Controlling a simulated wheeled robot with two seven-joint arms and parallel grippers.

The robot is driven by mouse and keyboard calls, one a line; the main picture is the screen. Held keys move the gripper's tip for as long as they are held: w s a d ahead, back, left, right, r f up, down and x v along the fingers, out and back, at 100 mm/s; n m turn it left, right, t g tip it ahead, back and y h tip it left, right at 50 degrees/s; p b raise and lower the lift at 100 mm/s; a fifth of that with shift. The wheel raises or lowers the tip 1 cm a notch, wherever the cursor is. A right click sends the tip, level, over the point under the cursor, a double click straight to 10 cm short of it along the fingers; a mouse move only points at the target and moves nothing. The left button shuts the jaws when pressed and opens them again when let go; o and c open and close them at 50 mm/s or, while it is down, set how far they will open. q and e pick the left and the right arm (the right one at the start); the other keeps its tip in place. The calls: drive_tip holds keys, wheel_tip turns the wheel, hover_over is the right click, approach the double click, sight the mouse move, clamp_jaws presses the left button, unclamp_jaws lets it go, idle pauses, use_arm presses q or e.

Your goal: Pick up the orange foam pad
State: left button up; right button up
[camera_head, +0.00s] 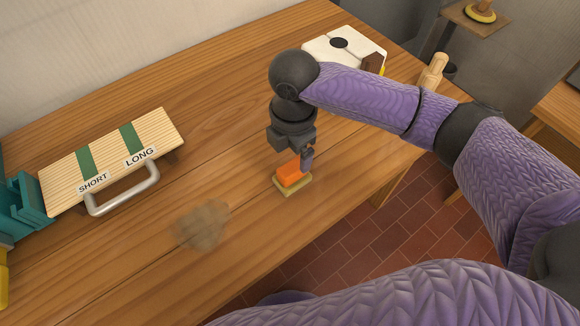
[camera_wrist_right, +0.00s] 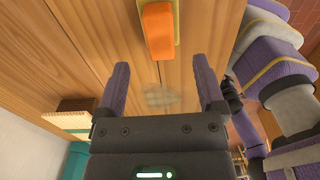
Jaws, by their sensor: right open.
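The orange foam pad (camera_head: 291,174) lies on a thin yellowish base (camera_head: 293,188) near the front edge of the wooden table. My right gripper (camera_head: 304,158) is right at the pad in the head view and partly covers its far side. In the right wrist view, the pad (camera_wrist_right: 157,31) shows at the top, beyond the fingertips and roughly centred between them. The right gripper (camera_wrist_right: 160,63) is open, with both fingers apart and nothing between them. I cannot tell the exact height of the fingertips over the pad. My left gripper is not in view.
A slatted board (camera_head: 112,162) with SHORT and LONG labels and a metal handle stands at the left, beside a teal object (camera_head: 28,205). A brownish dusty patch (camera_head: 203,226) lies on the table. A white block (camera_head: 330,48) sits at the back right.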

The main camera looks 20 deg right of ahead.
sight(293, 167)
wheel_tip(293, 167, down, 7)
drive_tip(key=b, duration=0.3)
drive_tip(key=shift+s+r, duration=0.1)
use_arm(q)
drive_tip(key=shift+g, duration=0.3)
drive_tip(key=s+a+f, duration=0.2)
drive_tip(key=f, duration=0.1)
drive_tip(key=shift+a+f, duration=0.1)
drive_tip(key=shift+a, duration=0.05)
use_arm(e)
drive_tip(key=shift+c, duration=0.6)
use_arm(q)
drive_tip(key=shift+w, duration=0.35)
use_arm(e)
drive_tip(key=shift+r, duration=0.1)
clamp_jaws()
